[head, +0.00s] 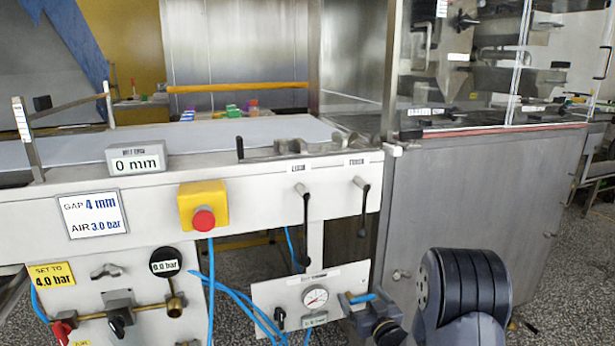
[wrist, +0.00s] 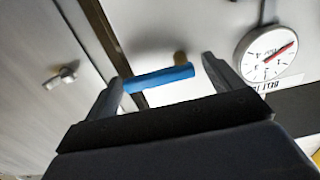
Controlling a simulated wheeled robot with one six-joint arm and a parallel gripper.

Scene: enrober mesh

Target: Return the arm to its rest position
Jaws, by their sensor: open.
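My gripper (head: 366,306) is low in the head view, in front of the lower panel of the machine, with my dark arm behind it at the lower right. In the wrist view my gripper (wrist: 165,70) shows two dark fingers spread apart. A blue handle (wrist: 158,78) lies across the space between the fingertips. It also shows in the head view as a small blue bar (head: 362,298) beside the fingers. I cannot tell whether a finger touches it. The gripper holds nothing that I can see.
A round gauge (head: 315,297) sits on the panel left of my gripper; it also shows in the wrist view (wrist: 267,52). Black levers (head: 305,230) and a red stop button (head: 203,219) are above. A grey cabinet (head: 480,215) stands behind my arm. Blue hoses (head: 235,298) hang at left.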

